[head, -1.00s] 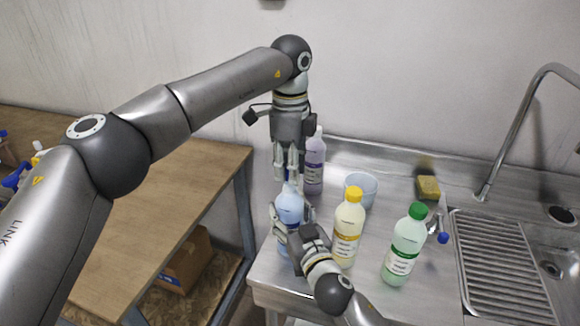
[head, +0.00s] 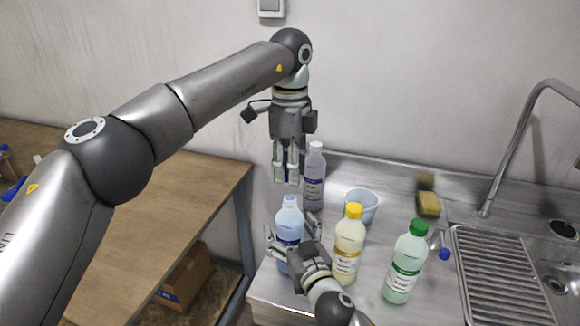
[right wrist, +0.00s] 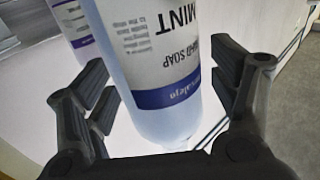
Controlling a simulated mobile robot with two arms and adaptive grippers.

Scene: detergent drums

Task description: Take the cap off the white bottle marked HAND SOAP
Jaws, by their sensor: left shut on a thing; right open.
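The HAND SOAP bottle (head: 289,222) stands upright on the steel counter. It looks pale blue rather than white, and its narrow neck shows bare. The right wrist view shows its blue-and-white label, upside down, reading HAND SOAP and MINT (right wrist: 165,60). My right gripper (head: 291,232) is open, with its fingers on either side of the bottle. My left gripper (head: 287,180) points down, above the bottle and apart from it. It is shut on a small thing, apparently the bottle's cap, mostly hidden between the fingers.
A purple-labelled bottle (head: 314,180) stands just behind. A yellow-capped bottle (head: 348,245) and a green-capped bottle (head: 405,262) stand to the right. A wooden table (head: 150,230) is at left.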

